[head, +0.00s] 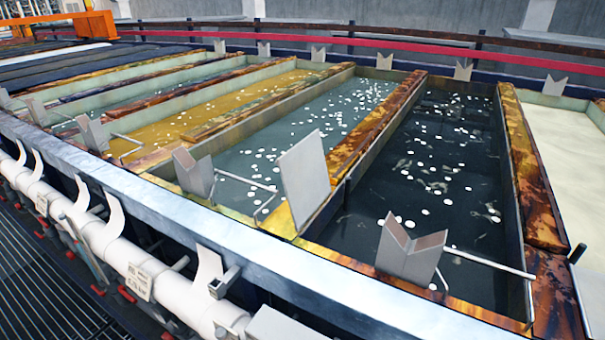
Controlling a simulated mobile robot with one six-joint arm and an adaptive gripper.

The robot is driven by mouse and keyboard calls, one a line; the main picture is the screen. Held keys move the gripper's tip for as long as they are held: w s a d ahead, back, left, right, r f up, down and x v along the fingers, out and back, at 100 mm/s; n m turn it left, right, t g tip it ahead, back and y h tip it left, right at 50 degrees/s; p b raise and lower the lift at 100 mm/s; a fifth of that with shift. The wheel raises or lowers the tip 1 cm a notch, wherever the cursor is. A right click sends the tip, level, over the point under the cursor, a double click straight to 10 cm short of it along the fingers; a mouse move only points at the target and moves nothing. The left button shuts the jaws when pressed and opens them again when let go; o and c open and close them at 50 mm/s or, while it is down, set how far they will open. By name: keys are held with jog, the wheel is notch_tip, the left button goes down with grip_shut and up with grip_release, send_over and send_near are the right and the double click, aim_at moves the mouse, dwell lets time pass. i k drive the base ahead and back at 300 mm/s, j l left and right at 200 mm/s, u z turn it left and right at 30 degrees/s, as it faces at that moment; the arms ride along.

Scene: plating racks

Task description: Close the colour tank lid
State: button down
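A row of open tanks runs away from me in the head view. A dark tank (440,165) with white floating discs is at right of centre. To its left are a grey-blue tank (335,125) with similar discs and a yellow tank (225,105). A cream-coloured surface (565,150) fills the far right bay; I cannot tell if it is liquid or a cover. No tank is labelled as the colour tank, and I cannot make out its lid for sure. My gripper is not in view.
Grey V-shaped brackets (410,252) and an upright grey plate (304,178) stand along the near rims. Thin metal bars (490,262) cross near tank ends. A white pipe (120,245) runs along the front. A red rail (400,45) runs behind. Grating floor (40,280) lies at lower left.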

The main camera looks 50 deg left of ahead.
aim_at(304, 171)
jog(key=k+j, duration=0.1)
jog(key=j, duration=0.55)
jog(key=k+j, duration=0.1)
jog(key=j, duration=0.5)
jog(key=k+j, duration=0.1)
jog(key=j, duration=0.55)
jog(key=k+j, duration=0.15)
jog(key=j, duration=0.45)
jog(key=k+j+u, duration=0.1)
jog(key=j, duration=1.15)
jog(key=l, duration=0.65)
